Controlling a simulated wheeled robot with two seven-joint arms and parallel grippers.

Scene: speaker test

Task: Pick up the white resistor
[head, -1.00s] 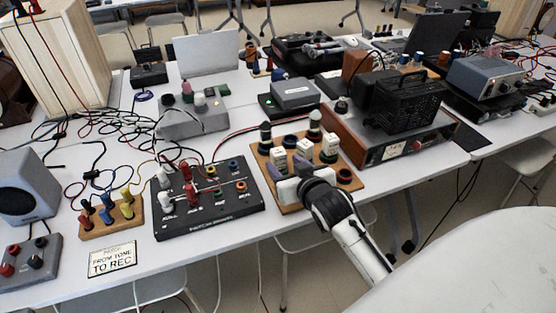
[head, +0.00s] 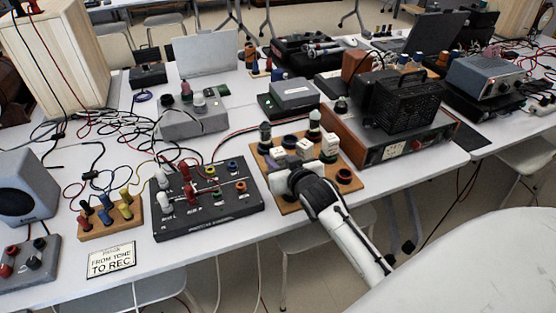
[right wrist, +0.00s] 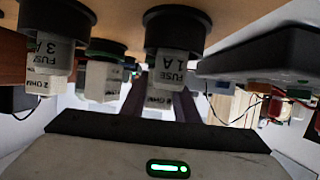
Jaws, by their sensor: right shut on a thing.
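A wooden board (head: 292,203) on the table carries several white labelled blocks and dark round terminals. My right gripper (head: 291,158) reaches over it from the front and is shut on a white block (right wrist: 158,96) marked "OHM", likely the white resistor. In the right wrist view the block sits between dark purplish fingers. The view is upside down, so I cannot tell whether the block is clear of the board. A "FUSE 1 A" block (right wrist: 172,67) and a "FUSE 3 A" block (right wrist: 48,56) stand nearer that camera. My left gripper is not in view.
A black panel with coloured terminals (head: 210,225) stands close left of the board. A wood-sided unit with a black top (head: 400,155) stands close right. A small terminal block (head: 108,222), a sign (head: 111,260) and loose wires lie further left.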

